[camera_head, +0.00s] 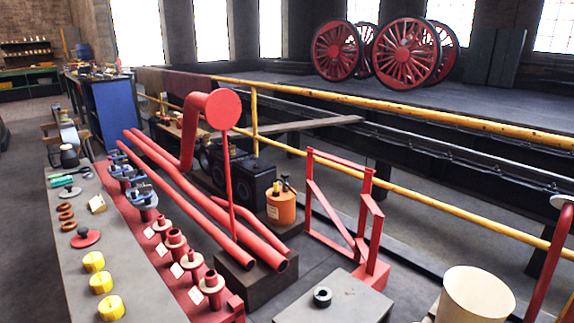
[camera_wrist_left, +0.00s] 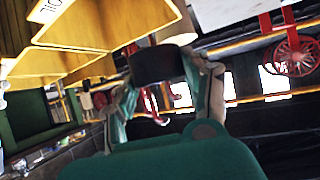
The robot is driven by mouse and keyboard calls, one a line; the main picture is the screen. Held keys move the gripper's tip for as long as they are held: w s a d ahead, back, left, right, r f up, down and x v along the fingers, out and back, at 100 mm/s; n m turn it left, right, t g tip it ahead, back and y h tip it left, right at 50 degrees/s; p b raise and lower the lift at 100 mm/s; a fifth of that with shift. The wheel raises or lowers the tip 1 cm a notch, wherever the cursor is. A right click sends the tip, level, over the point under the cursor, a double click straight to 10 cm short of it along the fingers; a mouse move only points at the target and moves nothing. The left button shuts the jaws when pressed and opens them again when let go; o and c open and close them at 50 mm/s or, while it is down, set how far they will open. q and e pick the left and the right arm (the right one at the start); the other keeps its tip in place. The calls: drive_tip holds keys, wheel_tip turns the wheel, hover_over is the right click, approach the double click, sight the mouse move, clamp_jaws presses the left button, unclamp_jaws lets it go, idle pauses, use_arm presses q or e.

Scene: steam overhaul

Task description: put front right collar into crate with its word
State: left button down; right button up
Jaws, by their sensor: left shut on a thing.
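In the left wrist view my left gripper (camera_wrist_left: 160,82) has its green fingers closed on both sides of a short dark cylinder (camera_wrist_left: 157,65), which looks like a collar. It is held up off any surface. Wooden crates (camera_wrist_left: 85,25) show at the upper left of that view, with part of a word on a white label; the whole word is not readable. In the head view a dark ring-shaped collar (camera_head: 322,296) lies on a grey block at the bottom. Neither gripper shows in the head view.
A yellow rail (camera_head: 400,112) crosses behind. A cream tub (camera_head: 475,295) stands at lower right.

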use_arm(q)
drive_tip(key=s+a+r+n+t+y, duration=0.15)
drive_tip(key=a+r+n+y, duration=0.25)
drive_tip(key=a, duration=0.7)
drive_tip(key=s+a+r+n+t+y, duration=0.1)
drive_tip(key=a+r+n+t+y, duration=0.3)
drive_tip(key=a, duration=0.8)
drive_tip(key=s+a+r+n+t+y, duration=0.1)
drive_tip(key=a+r+n+t+y, duration=0.25)
drive_tip(key=a, duration=0.75)
use_arm(e)
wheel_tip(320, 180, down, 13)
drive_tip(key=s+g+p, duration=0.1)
drive_tip(key=p, duration=1.2)
use_arm(q)
wheel_tip(320, 180, up, 24)
drive_tip(key=n+g+p, duration=0.1)
drive_tip(key=p, duration=0.9)
drive_tip(key=shift+w+d+n+g, duration=0.15)
drive_tip(key=shift+w+n+g, duration=0.15)
drive_tip(key=shift+n, duration=0.05)
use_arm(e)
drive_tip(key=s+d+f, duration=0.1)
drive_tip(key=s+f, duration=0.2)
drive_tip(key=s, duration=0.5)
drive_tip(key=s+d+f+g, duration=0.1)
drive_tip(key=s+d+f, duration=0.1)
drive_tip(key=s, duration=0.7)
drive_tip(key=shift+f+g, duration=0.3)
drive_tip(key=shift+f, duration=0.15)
